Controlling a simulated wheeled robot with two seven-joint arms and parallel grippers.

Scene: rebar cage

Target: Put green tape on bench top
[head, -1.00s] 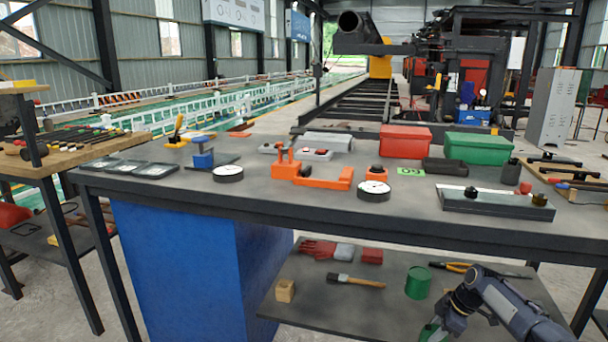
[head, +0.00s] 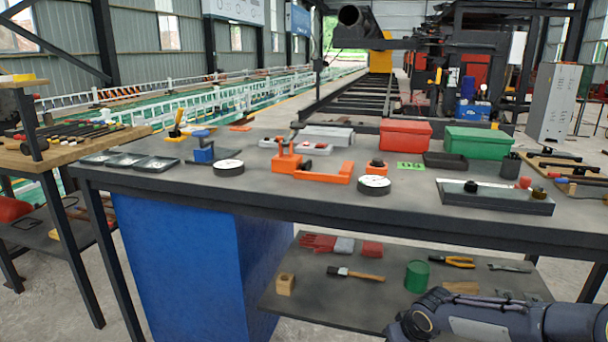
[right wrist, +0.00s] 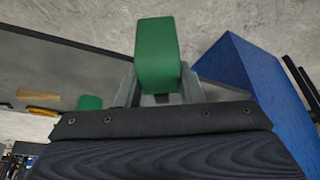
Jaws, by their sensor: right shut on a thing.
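A green tape roll (right wrist: 157,55) shows in the right wrist view, between the grey fingers of my right gripper (right wrist: 157,85). The gripper is shut on it, and a grey floor is behind it. In the head view my right forearm is at the bottom right; its gripper and the held tape are outside that view. The bench top (head: 290,208) is a dark grey slab with tools and boxes on it. My left gripper is in neither view.
A green cylinder (head: 417,276), brush (head: 355,274), wooden block (head: 285,284) and pliers (head: 452,262) lie on the lower shelf (head: 320,300). A blue cabinet (head: 190,270) stands under the bench. On top are gauges (head: 374,184), an orange tool (head: 312,172) and a black plate (head: 495,197).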

